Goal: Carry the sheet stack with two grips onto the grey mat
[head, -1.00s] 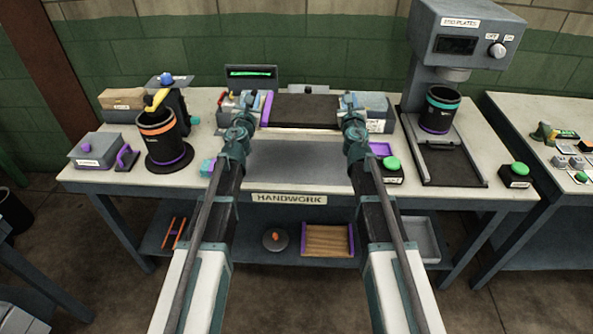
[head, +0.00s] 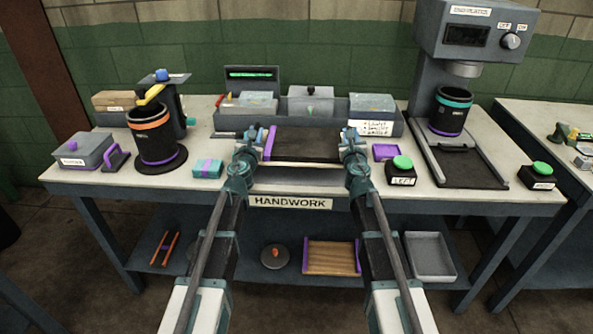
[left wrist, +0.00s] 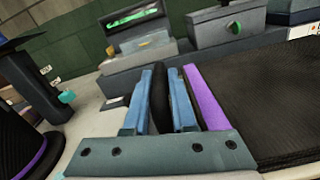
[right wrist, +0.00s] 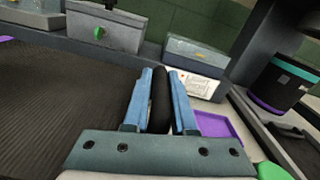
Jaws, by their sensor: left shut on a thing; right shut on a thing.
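The sheet stack (head: 305,145) is a wide black ribbed slab with a purple strip along its left edge. It is level between my two grippers, over the grey mat (head: 300,179), whose front part shows below it. My left gripper (head: 254,136) is shut on a black piece at the stack's left side, beside the purple strip; the left wrist view shows this piece (left wrist: 160,98) between blue fingers. My right gripper (head: 349,137) is shut on a similar black piece (right wrist: 160,100) at the right side. I cannot tell whether the stack touches the mat.
A grey bin row (head: 310,112) stands behind the stack. A teal and purple block (head: 208,168) and black cup (head: 153,140) are at left. A purple tray (head: 385,152) and green button (head: 402,163) are close at right. A press (head: 470,45) stands farther right.

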